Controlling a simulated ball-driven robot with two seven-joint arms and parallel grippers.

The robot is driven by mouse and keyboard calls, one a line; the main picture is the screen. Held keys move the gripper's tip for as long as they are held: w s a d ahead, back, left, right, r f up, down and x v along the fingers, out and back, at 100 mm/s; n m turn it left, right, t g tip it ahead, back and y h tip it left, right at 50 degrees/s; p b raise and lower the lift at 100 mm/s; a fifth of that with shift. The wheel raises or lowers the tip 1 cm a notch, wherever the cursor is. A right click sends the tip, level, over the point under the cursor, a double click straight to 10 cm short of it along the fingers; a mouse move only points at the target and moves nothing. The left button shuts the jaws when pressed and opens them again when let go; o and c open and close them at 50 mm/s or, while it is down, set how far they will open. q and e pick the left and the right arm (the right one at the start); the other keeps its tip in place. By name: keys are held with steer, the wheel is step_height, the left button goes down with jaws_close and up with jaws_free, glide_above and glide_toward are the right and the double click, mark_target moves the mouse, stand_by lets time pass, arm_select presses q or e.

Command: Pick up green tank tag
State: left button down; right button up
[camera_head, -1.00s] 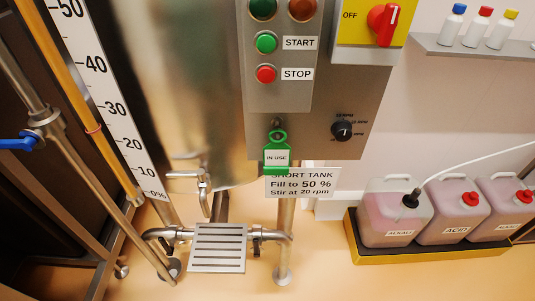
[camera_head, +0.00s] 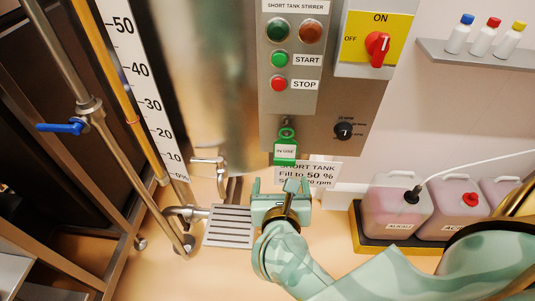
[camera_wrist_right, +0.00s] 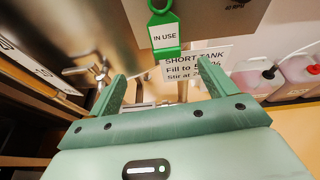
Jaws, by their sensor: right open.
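The green tank tag (camera_head: 285,150) reads "IN USE" on a white label and hangs by its ring from a small hook under the control panel, in front of the tank. It also shows at the top of the right wrist view (camera_wrist_right: 165,37). My right gripper (camera_head: 281,188) is open and empty, just below the tag in the head view and apart from it. In the right wrist view the tag hangs beyond and above the gap between the two fingers (camera_wrist_right: 160,80). My left gripper is not in view.
A "SHORT TANK" sign (camera_head: 318,172) sits right behind and beside the tag. The control panel (camera_head: 290,90) is above it. A slotted drain plate (camera_head: 228,227) is at lower left. Pink canisters (camera_head: 397,212) stand in a yellow-edged tray at right.

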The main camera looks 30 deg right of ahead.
steer(key=m, duration=0.1)
glide_toward(285, 161)
steer(key=shift+g, duration=0.4)
steer(key=w, duration=0.1)
steer(key=w+d, duration=0.1)
steer(key=w, duration=0.1)
steer(key=w+d+f, duration=0.1)
steer(key=w, duration=0.1)
steer(key=shift+d, duration=0.15)
steer(key=x, duration=0.5)
steer(key=shift+d+f, duration=0.2)
steer(key=shift+f, duration=0.2)
steer(key=shift+c, duration=0.3)
steer(key=c, duration=1)
